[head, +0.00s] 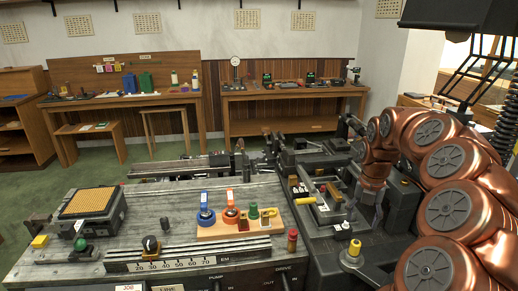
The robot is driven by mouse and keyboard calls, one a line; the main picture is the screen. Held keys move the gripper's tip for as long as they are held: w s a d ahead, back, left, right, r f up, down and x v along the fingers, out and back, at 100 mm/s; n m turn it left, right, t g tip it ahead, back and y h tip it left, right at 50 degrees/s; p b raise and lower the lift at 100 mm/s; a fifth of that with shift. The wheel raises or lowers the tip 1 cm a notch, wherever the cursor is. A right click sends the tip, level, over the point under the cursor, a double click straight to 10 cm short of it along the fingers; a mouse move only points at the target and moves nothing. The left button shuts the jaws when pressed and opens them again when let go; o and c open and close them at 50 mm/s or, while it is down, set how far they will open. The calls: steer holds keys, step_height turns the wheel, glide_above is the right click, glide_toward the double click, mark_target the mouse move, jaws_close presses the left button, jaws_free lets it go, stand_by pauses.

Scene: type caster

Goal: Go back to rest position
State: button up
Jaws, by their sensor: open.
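My copper arm comes in from the right and bends over toward the machine. My gripper (369,212) hangs at its end, pointing down over the dark casting machine (325,222) right of centre. Its grey fingers look apart, and I see nothing held between them. The fingertips are small and dark against the machine, so I cannot tell their exact height above it.
A wooden board (240,229) with blue, orange and green-topped items lies on the grey bench (150,205). A keypad box (88,205) stands at left. A yellow-topped knob (354,248) stands just below my gripper. Work tables (290,91) line the back wall.

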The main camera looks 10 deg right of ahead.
steer(key=s+a+r+m, duration=0.2)
steer(key=s+a+m, duration=0.3)
steer(key=a, duration=0.4)
steer(key=s+a+r+m, duration=0.3)
steer(key=s+a+m, duration=0.25)
steer(key=a, duration=0.35)
steer(key=s+a+f+m+g, duration=0.1)
steer(key=s+a+f+m, duration=0.1)
steer(key=s+m, duration=0.7)
steer(key=s+a+f+m, duration=0.3)
steer(key=s+m, duration=0.5)
steer(key=s, duration=0.4)
steer(key=shift+a+m+g, duration=0.35)
steer(key=shift+a+g, duration=0.05)
steer(key=shift+a, duration=0.05)
